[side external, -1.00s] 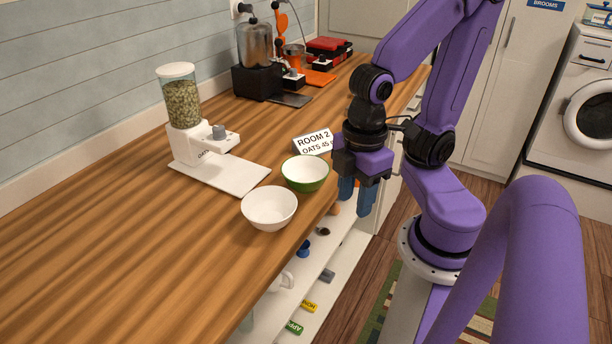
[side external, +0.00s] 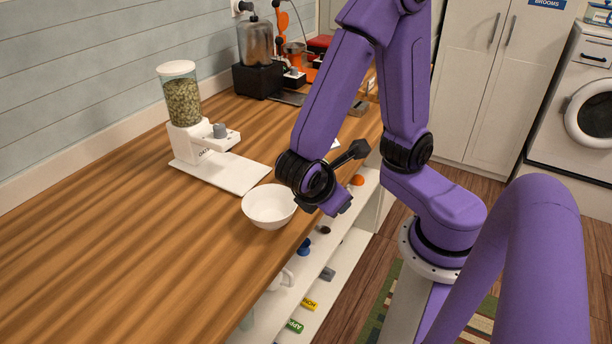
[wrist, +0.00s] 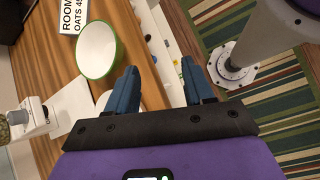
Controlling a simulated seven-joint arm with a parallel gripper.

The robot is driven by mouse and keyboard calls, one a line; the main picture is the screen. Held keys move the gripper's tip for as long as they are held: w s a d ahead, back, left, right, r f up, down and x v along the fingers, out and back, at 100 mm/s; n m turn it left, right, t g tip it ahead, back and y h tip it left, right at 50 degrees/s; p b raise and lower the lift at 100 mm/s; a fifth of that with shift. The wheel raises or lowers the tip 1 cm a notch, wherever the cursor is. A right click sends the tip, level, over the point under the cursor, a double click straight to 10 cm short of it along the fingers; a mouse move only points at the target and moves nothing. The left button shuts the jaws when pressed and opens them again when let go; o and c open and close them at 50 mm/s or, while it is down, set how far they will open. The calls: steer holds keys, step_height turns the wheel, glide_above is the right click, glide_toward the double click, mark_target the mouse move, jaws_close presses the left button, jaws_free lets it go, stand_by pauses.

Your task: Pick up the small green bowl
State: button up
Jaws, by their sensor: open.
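The small green bowl, green outside and white inside, shows in the wrist view (wrist: 97,50) on the wooden counter near its front edge. In the side view it is hidden behind my arm. My gripper shows in the wrist view (wrist: 163,90) with two blue fingers spread apart and nothing between them. The bowl lies up and left of the fingers there, apart from them.
A white bowl (side external: 270,207) stands on the counter (side external: 120,240) close to my wrist. An oats dispenser (side external: 185,110) with a white base stands behind it. A room sign (wrist: 73,15) is beside the green bowl. Open shelves (side external: 300,285) lie below the counter edge.

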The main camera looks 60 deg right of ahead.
steer(key=w+a+n+t+h, duration=0.1)
steer(key=w+a+t+h, duration=0.15)
steer(key=w+h, duration=0.2)
steer(key=shift+h, duration=0.35)
steer(key=x, duration=1.7)
steer(key=shift+s+d+f, duration=0.15)
steer(key=shift+d+f, duration=0.1)
steer(key=shift+d, duration=0.1)
jaws_close()
